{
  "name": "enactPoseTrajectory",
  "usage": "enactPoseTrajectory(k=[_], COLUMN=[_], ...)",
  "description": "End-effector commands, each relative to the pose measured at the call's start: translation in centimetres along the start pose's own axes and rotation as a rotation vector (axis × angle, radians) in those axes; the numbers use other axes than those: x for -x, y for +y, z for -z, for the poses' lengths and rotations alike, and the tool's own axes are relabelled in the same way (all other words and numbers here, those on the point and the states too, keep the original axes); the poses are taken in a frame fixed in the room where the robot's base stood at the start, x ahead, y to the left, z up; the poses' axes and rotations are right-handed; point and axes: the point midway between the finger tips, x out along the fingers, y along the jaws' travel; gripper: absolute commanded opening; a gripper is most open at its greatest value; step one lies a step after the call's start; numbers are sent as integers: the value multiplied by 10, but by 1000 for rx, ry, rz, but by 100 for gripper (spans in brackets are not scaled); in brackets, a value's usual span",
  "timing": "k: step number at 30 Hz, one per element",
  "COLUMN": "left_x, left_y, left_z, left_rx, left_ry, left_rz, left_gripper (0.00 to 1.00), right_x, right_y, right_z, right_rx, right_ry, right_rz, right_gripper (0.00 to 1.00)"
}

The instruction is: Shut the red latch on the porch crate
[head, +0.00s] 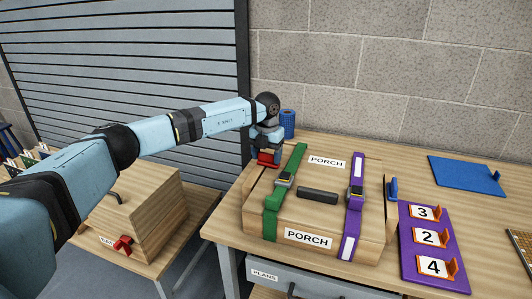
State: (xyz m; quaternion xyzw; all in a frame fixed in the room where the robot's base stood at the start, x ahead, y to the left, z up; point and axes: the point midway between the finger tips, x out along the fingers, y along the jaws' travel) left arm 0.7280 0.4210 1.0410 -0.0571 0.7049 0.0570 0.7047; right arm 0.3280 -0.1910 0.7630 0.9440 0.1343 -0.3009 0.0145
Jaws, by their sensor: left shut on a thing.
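The porch crate (330,222) is a wooden case lying on the workbench, with PORCH labels on its top and front. A green strap and a purple strap run over it, with a black handle between them. The red latch (267,158) is at its back left end, partly covered by my gripper. My left gripper (265,148) reaches down there and is shut on the red latch. Whether the latch is open or closed I cannot tell. My right gripper is not in view.
A blue latch (393,189) is at the crate's right end. A purple board (443,271) with numbered cards lies to the right, a blue mat (467,174) behind it. A blue roll (288,124) stands behind my gripper. Another wooden box (160,215) with a red latch stands left.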

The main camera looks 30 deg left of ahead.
Motion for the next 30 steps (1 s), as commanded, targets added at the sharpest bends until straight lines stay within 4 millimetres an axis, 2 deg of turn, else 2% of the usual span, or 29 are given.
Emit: enactPoseTrajectory(k=[9,22,23,26,30], left_x=[2,2,2,2,1], left_y=[0,1,1,0,0], left_z=[-2,-3,-3,-2,-2], left_rx=[83,92,92,91,91], left_ry=[-3,-4,-4,-3,-2], left_rz=[1,1,1,1,0], left_gripper=[42,42,68,91,92], right_x=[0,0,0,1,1], right_y=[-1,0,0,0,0], right_z=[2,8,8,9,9], right_rx=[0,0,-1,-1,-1], right_ry=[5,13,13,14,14], right_rz=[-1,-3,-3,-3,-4], right_gripper=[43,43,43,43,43])
